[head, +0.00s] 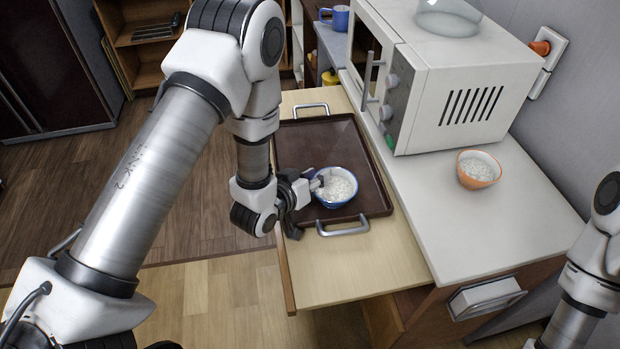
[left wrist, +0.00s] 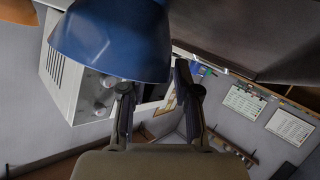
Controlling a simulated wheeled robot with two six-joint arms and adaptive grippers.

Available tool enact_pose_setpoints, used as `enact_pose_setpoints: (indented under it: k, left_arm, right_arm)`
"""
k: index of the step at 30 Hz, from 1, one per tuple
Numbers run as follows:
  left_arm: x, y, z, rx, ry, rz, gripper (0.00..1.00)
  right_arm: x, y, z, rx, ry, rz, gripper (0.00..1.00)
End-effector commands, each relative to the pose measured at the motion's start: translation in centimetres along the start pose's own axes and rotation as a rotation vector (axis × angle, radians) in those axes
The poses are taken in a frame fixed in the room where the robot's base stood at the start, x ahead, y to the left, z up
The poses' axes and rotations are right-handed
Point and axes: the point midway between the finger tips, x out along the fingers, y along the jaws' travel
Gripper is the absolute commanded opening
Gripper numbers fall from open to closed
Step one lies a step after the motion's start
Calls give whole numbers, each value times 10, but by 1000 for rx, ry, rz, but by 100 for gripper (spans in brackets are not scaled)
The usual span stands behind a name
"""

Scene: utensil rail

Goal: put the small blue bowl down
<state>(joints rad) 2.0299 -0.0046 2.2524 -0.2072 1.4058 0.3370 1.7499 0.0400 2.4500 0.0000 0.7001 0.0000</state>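The small blue bowl (head: 345,203), filled with white grains, is upright over the near part of the brown tray (head: 318,143). I cannot tell whether its base touches the tray. My left gripper (head: 315,184) is at the bowl's left rim, with one finger over the inside of it. In the left wrist view the blue bowl (left wrist: 115,40) fills the upper left. My right gripper is out of view; only part of that arm shows at the right edge.
An orange bowl (head: 478,170) with white grains stands on the white counter (head: 440,215). A white microwave (head: 450,80) stands behind, with a glass dish (head: 447,18) on top. The tray's metal handle (head: 343,227) is close to the blue bowl. The tray's far half is clear.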

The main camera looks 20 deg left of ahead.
Motion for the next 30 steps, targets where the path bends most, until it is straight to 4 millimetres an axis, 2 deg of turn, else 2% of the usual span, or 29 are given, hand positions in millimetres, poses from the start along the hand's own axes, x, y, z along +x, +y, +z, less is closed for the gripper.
enact_pose_setpoints:
  k: [5, 9, 11, 13, 15, 19, 30]
  left_arm:
    - [-23, 0, 0, -2, -2, -1, 31]
    - [-61, -1, 1, -6, -1, -2, 31]
    - [-83, 4, -11, -7, -7, -4, 31]
    - [-101, 4, -12, -6, -6, -5, 31]
    - [-108, 4, -10, -3, -6, -1, 31]
    - [-118, 2, -6, -2, -3, -1, 31]
    - [-121, 0, -1, 0, 0, 0, 31]
  right_arm:
    - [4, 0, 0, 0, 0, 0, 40]
    - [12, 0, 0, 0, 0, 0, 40]
    - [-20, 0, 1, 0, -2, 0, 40]
    - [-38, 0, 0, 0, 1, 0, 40]
    - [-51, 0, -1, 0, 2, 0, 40]
    - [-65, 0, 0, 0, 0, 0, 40]
    - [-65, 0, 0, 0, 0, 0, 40]
